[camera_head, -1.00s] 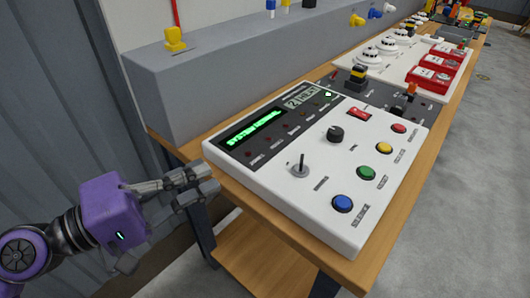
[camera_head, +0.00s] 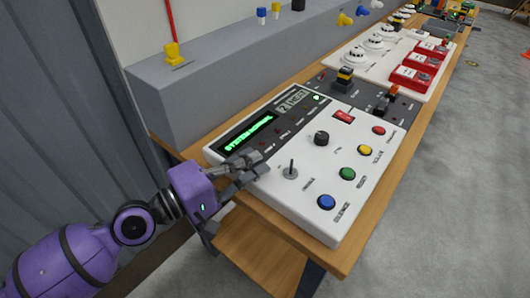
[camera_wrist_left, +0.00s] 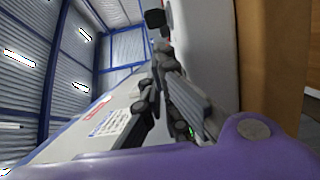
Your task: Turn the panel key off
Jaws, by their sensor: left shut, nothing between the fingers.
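The white control panel (camera_head: 335,222) lies on the wooden bench. Its key switch appears to be the grey disc with an upright dark stem (camera_head: 290,171), near the panel's front left; labels are too small to read. My left gripper (camera_head: 259,162) is shut and empty. Its fingertips are over the panel's left edge, a short way left of the stem and apart from it. In the left wrist view my fingers (camera_wrist_left: 163,55) point along the panel face (camera_wrist_left: 226,50), with a dark part (camera_wrist_left: 155,18) beyond the tips. My right gripper is not in view.
A black knob (camera_head: 321,138), a red rocker (camera_head: 344,116) and blue (camera_head: 326,202), green (camera_head: 347,174), yellow and red buttons share the panel. A lit green display (camera_head: 249,132) is beside my fingers. A grey ledge (camera_head: 200,95) runs behind.

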